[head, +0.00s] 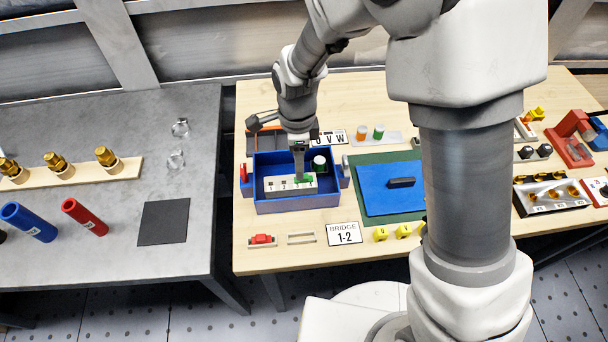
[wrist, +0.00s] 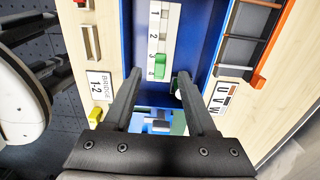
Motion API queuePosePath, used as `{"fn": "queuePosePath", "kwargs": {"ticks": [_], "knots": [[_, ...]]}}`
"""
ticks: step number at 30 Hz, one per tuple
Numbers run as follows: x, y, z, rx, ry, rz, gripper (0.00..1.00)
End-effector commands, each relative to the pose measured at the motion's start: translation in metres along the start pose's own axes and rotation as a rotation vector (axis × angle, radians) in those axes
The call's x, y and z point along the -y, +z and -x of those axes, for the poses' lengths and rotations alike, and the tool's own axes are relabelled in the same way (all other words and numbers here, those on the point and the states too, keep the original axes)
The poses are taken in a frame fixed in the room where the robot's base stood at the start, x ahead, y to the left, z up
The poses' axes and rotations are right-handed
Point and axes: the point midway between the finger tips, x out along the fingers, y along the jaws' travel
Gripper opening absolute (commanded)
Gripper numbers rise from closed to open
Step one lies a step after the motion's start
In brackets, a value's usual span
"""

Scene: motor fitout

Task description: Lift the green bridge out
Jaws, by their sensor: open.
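The green bridge (head: 304,179) sits at the right end of a white numbered strip (head: 280,185) inside the blue box (head: 298,206). In the wrist view the green bridge (wrist: 160,64) lies beside the numbers 3 and 4 of the strip (wrist: 155,22). My gripper (head: 299,175) reaches down into the box over that end of the strip. In the wrist view the fingers of my gripper (wrist: 159,78) are apart, with the bridge in line with the gap between their tips. I cannot tell how far the tips are above the bridge.
A green-and-white cylinder (head: 319,164) stands in the box, close to the right finger in the wrist view. The box walls surround my gripper. In front are a red piece in a holder (head: 262,239), an empty holder (head: 301,238) and a "BRIDGE 1-2" card (head: 345,233).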

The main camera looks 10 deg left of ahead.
Motion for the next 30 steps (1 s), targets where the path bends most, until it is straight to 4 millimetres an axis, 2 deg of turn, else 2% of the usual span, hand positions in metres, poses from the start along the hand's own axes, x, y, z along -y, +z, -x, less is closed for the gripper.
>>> {"fn": "queuePosePath", "kwargs": {"ticks": [12, 21, 23, 30], "knots": [[0.000, -0.007, -0.048, -0.001, 0.003, 0.000, 0.57], [0.001, -0.007, -0.052, 0.000, 0.001, -0.001, 0.57], [0.001, -0.007, -0.052, 0.000, 0.001, -0.001, 0.48], [0.001, -0.007, -0.052, 0.000, 0.001, -0.001, 0.05]]}}
